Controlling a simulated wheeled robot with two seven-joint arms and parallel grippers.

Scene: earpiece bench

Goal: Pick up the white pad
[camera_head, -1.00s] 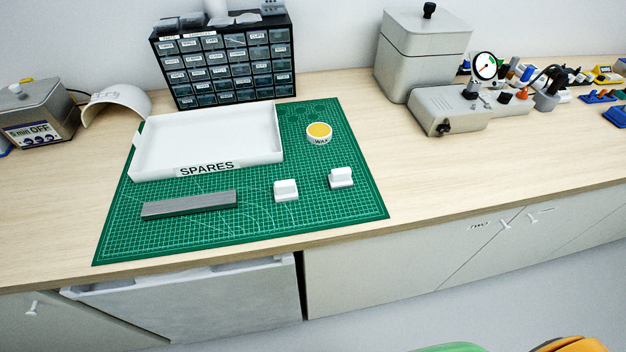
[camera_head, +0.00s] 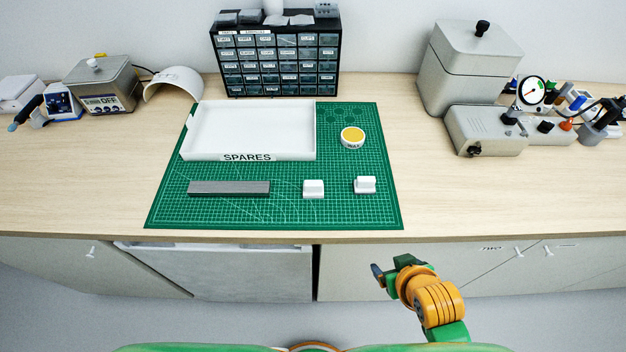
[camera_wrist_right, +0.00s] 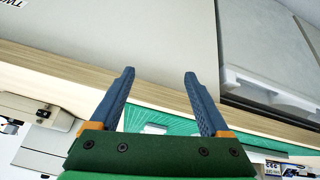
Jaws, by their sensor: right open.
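Two small white blocks stand on the green cutting mat (camera_head: 290,218): one white block (camera_head: 313,189) near the mat's front middle, and another white block (camera_head: 365,184) to its right. I cannot tell which of them is the white pad. My right gripper (camera_head: 384,271) is in front of the bench, below its front edge and well apart from both blocks. In the right wrist view the right gripper (camera_wrist_right: 159,74) has its two blue fingers spread, with nothing between the tips. A white piece (camera_wrist_right: 154,128) shows partly between the fingers, over the mat. My left gripper is out of view.
A white SPARES tray (camera_head: 250,156) and a grey bar (camera_head: 229,188) lie on the mat, with a yellow-topped wax tin (camera_head: 352,137) at right. A drawer cabinet (camera_head: 275,60) stands behind.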

